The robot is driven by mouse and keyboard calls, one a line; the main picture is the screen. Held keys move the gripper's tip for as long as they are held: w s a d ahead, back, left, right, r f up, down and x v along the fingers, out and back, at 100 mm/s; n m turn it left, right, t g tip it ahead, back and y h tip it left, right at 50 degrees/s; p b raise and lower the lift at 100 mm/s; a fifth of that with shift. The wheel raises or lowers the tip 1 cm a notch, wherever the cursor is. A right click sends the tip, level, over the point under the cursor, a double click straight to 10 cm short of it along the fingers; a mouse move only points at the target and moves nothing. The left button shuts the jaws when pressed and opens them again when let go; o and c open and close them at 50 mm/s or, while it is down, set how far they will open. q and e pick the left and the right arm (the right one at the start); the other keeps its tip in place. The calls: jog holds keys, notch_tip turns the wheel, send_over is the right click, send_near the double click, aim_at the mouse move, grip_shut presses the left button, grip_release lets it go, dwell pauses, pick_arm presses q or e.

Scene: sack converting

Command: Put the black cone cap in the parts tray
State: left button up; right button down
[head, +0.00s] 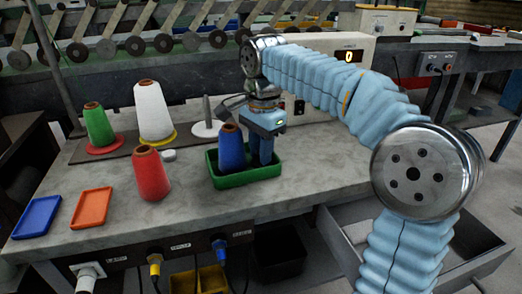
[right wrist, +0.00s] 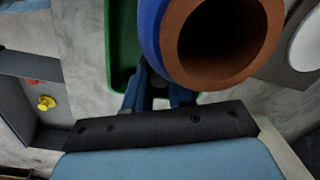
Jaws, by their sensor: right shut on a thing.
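My right gripper (head: 262,160) points down into the green tray (head: 232,181), close beside the blue cone (head: 231,148) standing in it. In the right wrist view the fingers (right wrist: 158,90) are close together, with a small dark thing between them, mostly hidden by the fingers and the blue cone's brown top (right wrist: 222,42). It looks like the black cone cap, but its shape cannot be made out. No other black cap shows clearly in the head view. My left gripper is not in view.
Green (head: 98,124), white (head: 153,111) and red (head: 151,173) cones stand on the bench, left of the green tray. A blue tray (head: 38,217) and an orange tray (head: 91,207) lie at the left. A white spindle (head: 206,126) stands behind the tray. The front right bench top is clear.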

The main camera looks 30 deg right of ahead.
jog(key=c, duration=1)
grip_release()
jog(key=shift+o, duration=0.2)
jog(key=shift+r, duration=0.2)
notch_tip(320, 180, up, 12)
jog(key=p, duration=0.1)
jog(key=shift+s+f+p, duration=0.15)
jog(key=shift+s+p, duration=0.1)
jog(key=shift+p, duration=0.05)
